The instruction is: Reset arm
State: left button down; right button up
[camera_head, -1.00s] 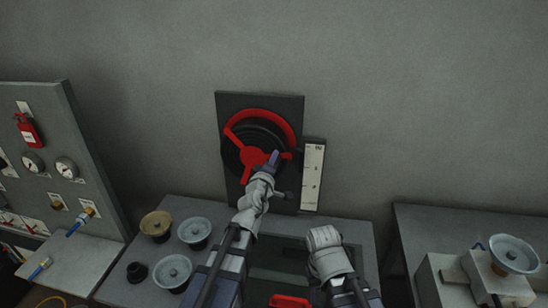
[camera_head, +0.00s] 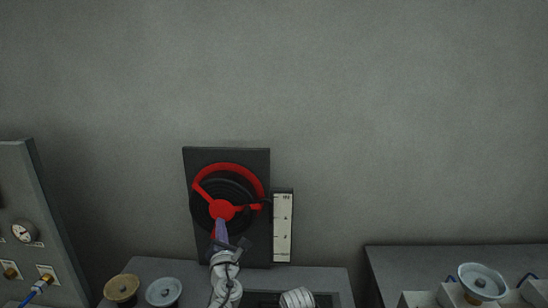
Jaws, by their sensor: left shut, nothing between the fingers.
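A red three-spoked handwheel (camera_head: 222,209) is mounted on a dark upright panel (camera_head: 255,158) against the wall. My left gripper (camera_head: 220,228) is in front of the lower part of the wheel, just below its hub. Its purple fingers are shut with nothing between them. I cannot tell whether the fingertips touch the wheel. The white wrist part of my right arm (camera_head: 298,298) shows at the bottom edge, and its gripper is out of view.
A white scale plate (camera_head: 282,228) stands right of the wheel. A bench (camera_head: 155,267) with round flanged parts is below left. A gauge board (camera_head: 40,225) stands at far left. Another bench (camera_head: 420,258) with blocks and a disc-topped fitting (camera_head: 482,280) is at right.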

pick_arm(q)
jog(key=s+a+f+n+g+y+b, duration=0.1)
jog(key=s+f+n+g, duration=0.35)
jog(key=f+n, duration=0.65)
jog(key=s+a+f+n+g+y+b, duration=0.15)
jog(key=s+f+n+g, duration=0.4)
jog(key=n, duration=0.85)
jog(key=s+d+f+n+g+h+b, duration=0.2)
jog(key=s+d+f+n+g+h, duration=0.4)
jog(key=s+d+f+n, duration=0.5)
jog(key=s+d+f+g, duration=0.2)
jog(key=shift+s+d+n+g, duration=0.15)
jog(key=shift+s+n+g, duration=0.15)
jog(key=shift+n+g, duration=0.1)
